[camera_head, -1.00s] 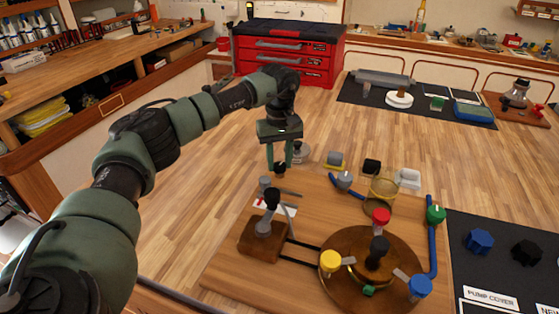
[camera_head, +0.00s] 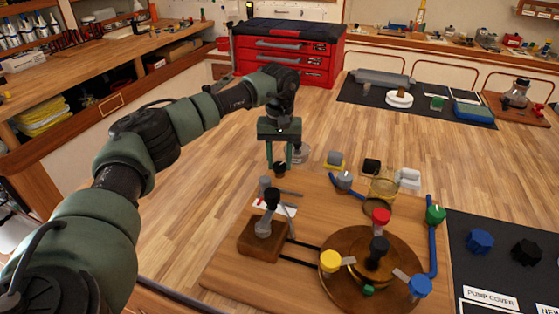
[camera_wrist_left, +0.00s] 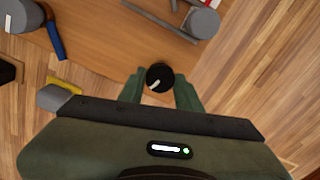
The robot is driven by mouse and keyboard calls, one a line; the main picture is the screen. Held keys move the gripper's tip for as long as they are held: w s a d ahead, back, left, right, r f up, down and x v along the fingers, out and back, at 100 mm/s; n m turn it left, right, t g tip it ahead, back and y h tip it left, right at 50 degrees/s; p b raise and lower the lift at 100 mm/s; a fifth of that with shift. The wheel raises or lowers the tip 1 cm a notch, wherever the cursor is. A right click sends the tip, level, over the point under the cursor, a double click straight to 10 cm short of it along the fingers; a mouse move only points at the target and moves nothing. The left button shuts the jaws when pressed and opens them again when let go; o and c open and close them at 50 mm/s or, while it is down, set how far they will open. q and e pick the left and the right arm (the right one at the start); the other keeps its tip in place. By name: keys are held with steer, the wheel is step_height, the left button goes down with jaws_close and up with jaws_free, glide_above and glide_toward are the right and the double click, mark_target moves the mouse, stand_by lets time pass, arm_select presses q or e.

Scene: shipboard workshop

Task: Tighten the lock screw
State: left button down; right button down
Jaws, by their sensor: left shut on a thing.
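The lock screw has a black round knob (camera_head: 280,169) at the far left edge of the wooden board. My left gripper (camera_head: 279,164) points down over it, with its green fingers on either side. In the left wrist view the knob (camera_wrist_left: 160,77) shows a white mark on top and sits between the fingertips (camera_wrist_left: 160,91), which are shut on it. The screw's shaft is hidden under the knob. My right gripper is in neither view.
The wooden board (camera_head: 225,274) carries a grey lever fixture (camera_head: 264,227), a brown round plate (camera_head: 335,292) with coloured knobs, and a glass cylinder (camera_head: 382,190). A red tool chest (camera_head: 290,52) stands behind. The bench left of the board is clear.

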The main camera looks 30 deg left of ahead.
mark_target(280, 165)
arm_select(q)
steer(key=c, duration=1)
jaws_free()
steer(key=shift+r, duration=0.1)
steer(key=shift+r, duration=0.35)
step_height(280, 165, up, 7)
steer(key=shift+r+b, duration=0.1)
steer(key=shift+b, duration=0.7)
